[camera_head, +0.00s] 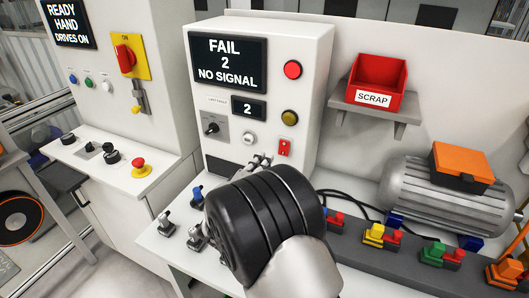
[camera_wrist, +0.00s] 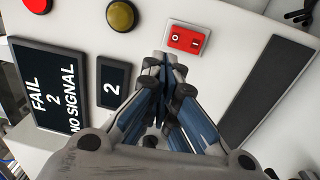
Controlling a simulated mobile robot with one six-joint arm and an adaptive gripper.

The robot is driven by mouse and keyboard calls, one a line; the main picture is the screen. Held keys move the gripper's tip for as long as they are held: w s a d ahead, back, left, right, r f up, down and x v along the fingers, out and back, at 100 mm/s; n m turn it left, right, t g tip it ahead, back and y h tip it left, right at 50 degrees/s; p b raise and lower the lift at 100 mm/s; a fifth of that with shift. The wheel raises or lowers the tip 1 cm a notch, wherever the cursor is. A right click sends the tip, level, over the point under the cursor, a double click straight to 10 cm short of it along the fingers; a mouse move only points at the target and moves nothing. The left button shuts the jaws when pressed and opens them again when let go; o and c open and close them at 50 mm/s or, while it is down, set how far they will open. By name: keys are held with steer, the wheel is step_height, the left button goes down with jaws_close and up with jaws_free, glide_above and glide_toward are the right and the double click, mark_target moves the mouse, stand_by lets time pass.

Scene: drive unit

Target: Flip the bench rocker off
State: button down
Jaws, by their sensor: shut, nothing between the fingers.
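The bench rocker (camera_head: 284,147) is a small red switch low on the front of the white test cabinet. In the wrist view the red rocker (camera_wrist: 187,40) shows close up with small light marks on its face; I cannot tell which side is pressed. My gripper (camera_wrist: 166,62) is shut and empty, its fingertips just below and left of the rocker in that view. In the head view my gripper (camera_head: 262,160) is partly behind my dark wrist, its tips left of and slightly below the rocker. I cannot tell whether they touch the panel.
The cabinet screen (camera_head: 228,62) reads "FAIL 2 NO SIGNAL". A red lamp (camera_head: 293,69), an amber button (camera_head: 290,117), a white button (camera_head: 248,139) and a black selector (camera_head: 211,126) are near the rocker. A scrap bin (camera_head: 375,82) and a motor (camera_head: 445,194) stand right.

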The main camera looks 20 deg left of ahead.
steer(key=shift+s+d+r+p, duration=0.15)
steer(key=shift+s+p, duration=0.1)
steer(key=shift+s, duration=0.9)
steer(key=shift+s+d+r+p, duration=0.1)
steer(key=shift+s+p, duration=0.1)
steer(key=shift+s, duration=0.9)
steer(key=shift+s, duration=0.1)
